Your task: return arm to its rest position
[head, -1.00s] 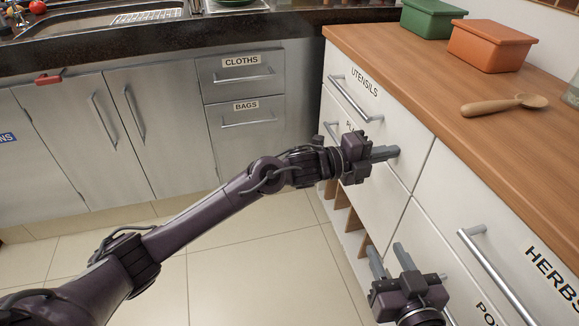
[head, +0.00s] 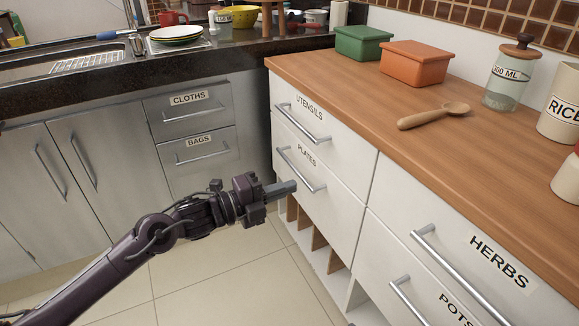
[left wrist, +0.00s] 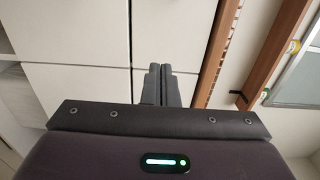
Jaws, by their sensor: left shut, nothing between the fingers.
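My left arm comes in from the lower left in the head view. In the left wrist view the two grey fingers (left wrist: 157,85) lie side by side, pointing at the white cabinet fronts. My right gripper is not in the head view now.
The utensils drawer (head: 301,122), plates drawer and herbs drawer (head: 470,260) look shut. A wooden counter (head: 400,150) above them holds a wooden spoon (head: 434,116), a green box (head: 363,42), an orange box (head: 416,63) and jars. Open tiled floor (head: 220,265) lies below.

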